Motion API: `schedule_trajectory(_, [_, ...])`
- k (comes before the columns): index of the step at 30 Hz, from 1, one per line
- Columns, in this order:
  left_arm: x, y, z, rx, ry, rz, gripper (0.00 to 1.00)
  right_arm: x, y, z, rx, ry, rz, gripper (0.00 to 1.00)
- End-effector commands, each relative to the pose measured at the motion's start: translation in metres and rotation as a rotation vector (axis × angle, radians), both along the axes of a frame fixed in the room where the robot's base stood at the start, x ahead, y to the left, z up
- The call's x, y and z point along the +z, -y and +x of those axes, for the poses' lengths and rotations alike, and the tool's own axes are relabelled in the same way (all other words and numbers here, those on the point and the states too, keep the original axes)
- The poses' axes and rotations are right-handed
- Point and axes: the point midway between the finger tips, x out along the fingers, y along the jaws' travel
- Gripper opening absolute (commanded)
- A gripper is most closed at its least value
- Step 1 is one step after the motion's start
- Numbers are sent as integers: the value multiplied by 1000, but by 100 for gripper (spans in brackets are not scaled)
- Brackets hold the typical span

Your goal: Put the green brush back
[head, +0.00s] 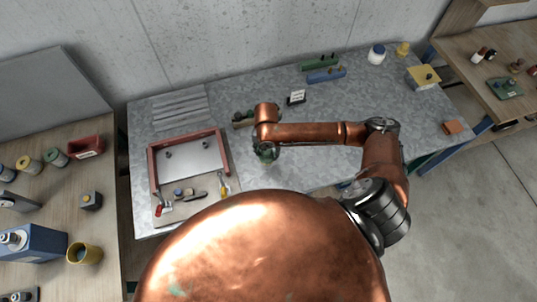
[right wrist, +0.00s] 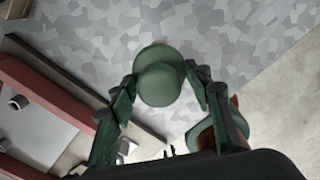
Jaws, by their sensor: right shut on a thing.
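My right gripper (head: 267,152) is over the grey mottled table, to the right of the red-framed tray. In the right wrist view its two fingers (right wrist: 160,95) are shut on a green, round-topped object (right wrist: 158,82), which I take to be the green brush. Its lower part and any bristles are hidden from this angle. In the head view only a little green (head: 268,156) shows at the gripper. My left gripper is not in view.
The red-framed tray (head: 153,172) stands at the left, with small tools in front. Green (head: 319,62) and blue (head: 326,76) blocks lie farther back. The right table surface is mostly clear.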

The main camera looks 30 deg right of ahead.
Motion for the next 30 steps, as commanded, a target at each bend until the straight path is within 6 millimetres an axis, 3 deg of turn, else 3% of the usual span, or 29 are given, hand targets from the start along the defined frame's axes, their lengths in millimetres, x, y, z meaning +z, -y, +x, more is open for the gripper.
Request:
schedule_trajectory(7, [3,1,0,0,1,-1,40,-18,14,6,-2,-2,-2,23])
schedule_trajectory(13, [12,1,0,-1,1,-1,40,-43,11,6,0,-1,1,23])
schedule_trajectory(25, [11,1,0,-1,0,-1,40,-49,11,6,1,1,-1,23])
schedule_trajectory(26, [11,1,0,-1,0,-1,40,-49,12,6,1,1,-1,47])
schedule_trajectory(30, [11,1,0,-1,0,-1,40,-49,11,6,1,0,0,57])
